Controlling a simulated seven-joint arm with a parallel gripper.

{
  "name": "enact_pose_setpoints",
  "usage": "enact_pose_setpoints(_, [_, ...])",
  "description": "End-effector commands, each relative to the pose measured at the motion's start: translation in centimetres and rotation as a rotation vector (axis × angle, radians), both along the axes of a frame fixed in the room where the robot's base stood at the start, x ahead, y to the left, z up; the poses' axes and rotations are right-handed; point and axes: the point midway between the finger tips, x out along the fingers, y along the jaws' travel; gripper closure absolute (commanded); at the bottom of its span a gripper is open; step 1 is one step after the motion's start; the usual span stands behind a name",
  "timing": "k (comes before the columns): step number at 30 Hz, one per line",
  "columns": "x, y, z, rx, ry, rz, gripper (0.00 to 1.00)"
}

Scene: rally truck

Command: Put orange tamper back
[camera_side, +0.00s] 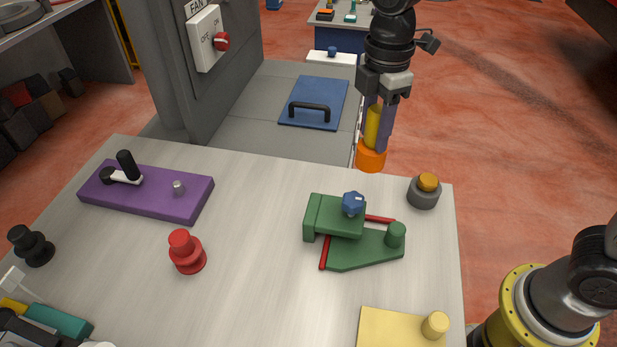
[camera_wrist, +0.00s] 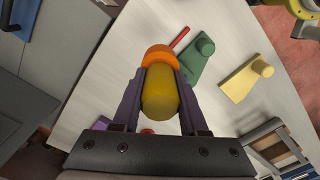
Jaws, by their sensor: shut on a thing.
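The orange tamper has an orange base (camera_side: 370,157) and a yellow handle (camera_side: 374,127). My gripper (camera_side: 376,135) is shut on the yellow handle and holds the tamper upright at the far right edge of the table. In the wrist view the yellow handle (camera_wrist: 160,95) sits between the two purple fingers, with the orange base (camera_wrist: 158,56) beyond it. From these views I cannot tell how high the base is above the table. The tamper's resting place cannot be told for certain.
On the table (camera_side: 262,290) stand a grey holder with an orange-brown top (camera_side: 425,190), a green fixture with a blue knob (camera_side: 340,235), a red knobbed piece (camera_side: 186,252), a black one (camera_side: 32,246), a purple block (camera_side: 148,192) and a yellow plate (camera_side: 390,328). The table's middle is clear.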

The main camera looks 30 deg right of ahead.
Motion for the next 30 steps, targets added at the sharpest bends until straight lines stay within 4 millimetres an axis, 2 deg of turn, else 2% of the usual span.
enact_pose_setpoints(8, [0.2,0.0,0.0,0.001,-0.002,-0.002,1.0])
enact_pose_setpoints(11, [1.1,0.4,-0.5,0.001,-0.001,-0.003,1.0])
enact_pose_setpoints(24, [9.1,3.3,-4.7,0.0,0.001,-0.003,1.0])
enact_pose_setpoints(30, [11.4,4.1,-7.6,0.001,-0.002,-0.003,1.0])
